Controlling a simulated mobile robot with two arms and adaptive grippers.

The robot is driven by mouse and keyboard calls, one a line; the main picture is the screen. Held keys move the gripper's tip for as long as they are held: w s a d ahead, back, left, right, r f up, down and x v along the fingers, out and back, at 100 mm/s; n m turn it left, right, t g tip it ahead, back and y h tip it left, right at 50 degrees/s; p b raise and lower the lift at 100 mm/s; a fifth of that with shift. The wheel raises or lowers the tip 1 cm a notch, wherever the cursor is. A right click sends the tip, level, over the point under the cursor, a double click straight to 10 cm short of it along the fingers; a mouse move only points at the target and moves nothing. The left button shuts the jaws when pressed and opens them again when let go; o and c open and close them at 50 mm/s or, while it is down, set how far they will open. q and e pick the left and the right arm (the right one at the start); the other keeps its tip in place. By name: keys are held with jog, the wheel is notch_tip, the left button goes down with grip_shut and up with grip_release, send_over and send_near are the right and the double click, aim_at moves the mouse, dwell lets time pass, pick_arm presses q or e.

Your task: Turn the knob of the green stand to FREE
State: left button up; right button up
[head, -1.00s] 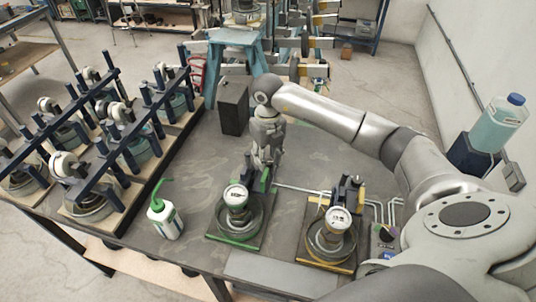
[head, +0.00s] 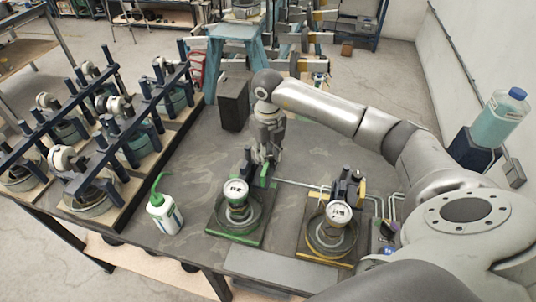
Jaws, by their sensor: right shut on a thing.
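The green stand (head: 216,231) sits on the grey table, with a round white-faced dial (head: 236,191) on its front part. The lettering on the dial is too small to read. My right gripper (head: 263,166) points down at the back of this stand, beside its green upright part. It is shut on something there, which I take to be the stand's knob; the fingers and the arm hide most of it. I cannot tell which way the knob points. My left gripper is not in view.
A yellow stand (head: 312,256) with a similar dial stands to the right. A white bottle with a green spout (head: 164,215) stands to the left. A rack of instruments (head: 96,152) fills the table's left side.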

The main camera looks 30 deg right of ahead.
jog(key=n+b, duration=0.3)
jog(key=shift+n+b, duration=0.65)
jog(key=shift+n, duration=0.35)
jog(key=shift+r, duration=0.15)
jog(key=o, duration=0.7)
jog(key=shift+o, duration=0.2)
jog(key=shift+s, duration=0.1)
